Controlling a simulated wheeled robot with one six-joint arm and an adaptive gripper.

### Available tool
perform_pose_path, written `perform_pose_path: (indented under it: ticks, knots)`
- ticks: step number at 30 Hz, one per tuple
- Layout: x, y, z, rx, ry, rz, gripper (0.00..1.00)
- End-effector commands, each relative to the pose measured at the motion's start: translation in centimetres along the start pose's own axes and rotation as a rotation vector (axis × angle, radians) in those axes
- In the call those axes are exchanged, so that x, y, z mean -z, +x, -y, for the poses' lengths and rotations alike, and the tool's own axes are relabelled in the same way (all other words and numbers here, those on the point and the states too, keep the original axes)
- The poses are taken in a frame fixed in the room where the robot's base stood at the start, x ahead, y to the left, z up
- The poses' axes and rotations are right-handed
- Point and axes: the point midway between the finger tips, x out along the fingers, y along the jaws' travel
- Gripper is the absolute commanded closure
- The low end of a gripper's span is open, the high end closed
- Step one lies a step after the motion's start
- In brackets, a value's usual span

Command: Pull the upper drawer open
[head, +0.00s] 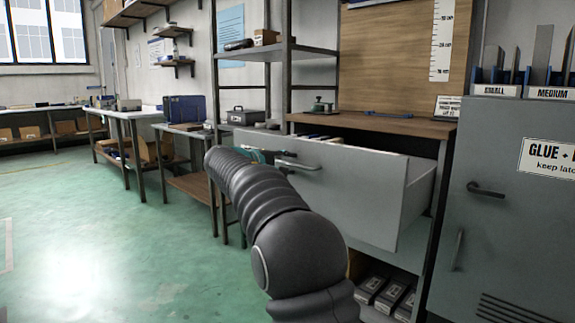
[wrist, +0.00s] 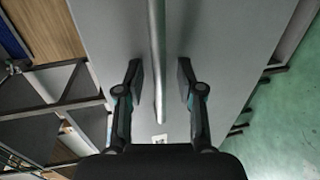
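The upper drawer (head: 350,190) is a wide grey box front under the wooden worktop. It stands pulled well out, with its right side wall showing and things visible inside. Its bar handle (head: 300,166) runs across the left part of the front. My gripper (head: 262,156) is at the handle's left portion, partly hidden behind my own arm. In the wrist view, my gripper (wrist: 160,78) has its two fingers apart, one on each side of the handle bar (wrist: 158,60). Gaps show between the bar and both fingers.
A grey cabinet (head: 500,220) labelled for glue stands close on the right. Boxes (head: 385,295) lie on a shelf below the drawer. A metal shelf rack (head: 278,52) and benches (head: 140,113) line the left. The green floor (head: 90,220) at left is clear.

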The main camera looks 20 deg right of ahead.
Motion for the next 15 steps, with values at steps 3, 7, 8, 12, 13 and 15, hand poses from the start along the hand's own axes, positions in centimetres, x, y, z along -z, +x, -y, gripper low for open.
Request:
perform_pose_path:
  ticks: [3, 7, 8, 12, 13, 15]
  knots:
    - [0.1, -1.0, -0.1, 0.0, 0.0, -0.003, 0.63]
    - [0.1, -3.1, -0.1, -0.001, 0.0, -0.004, 0.63]
    - [0.1, -3.8, 0.0, 0.0, 0.0, -0.005, 0.63]
    - [0.1, -6.6, 0.0, 0.0, 0.001, -0.004, 0.63]
    - [0.1, -7.2, 0.0, 0.0, 0.0, -0.003, 0.63]
    - [0.1, -8.4, 0.0, 0.0, 0.0, -0.003, 0.63]
